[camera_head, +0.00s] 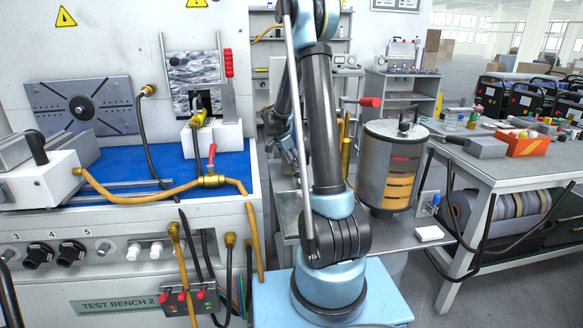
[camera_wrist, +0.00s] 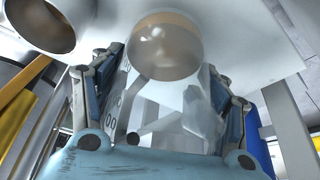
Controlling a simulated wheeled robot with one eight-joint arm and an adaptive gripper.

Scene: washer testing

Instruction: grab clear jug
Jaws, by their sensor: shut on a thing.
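In the wrist view my gripper (camera_wrist: 163,80) has one finger on each side of a clear, rounded vessel, which I take as the clear jug (camera_wrist: 165,50). The fingers are shut on it. The jug has a see-through body and a tan band near its top in the picture. In the head view my arm stands upright in the middle. My gripper and the jug are mostly hidden behind it there, so I cannot tell how far the jug is from the surface.
A pale cylinder with a dark opening (camera_wrist: 40,22) is close by at upper left in the wrist view. In the head view a large canister with amber bands (camera_head: 372,165) stands right of my arm. The test bench (camera_head: 140,225) is left, a cluttered workbench (camera_head: 510,175) right.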

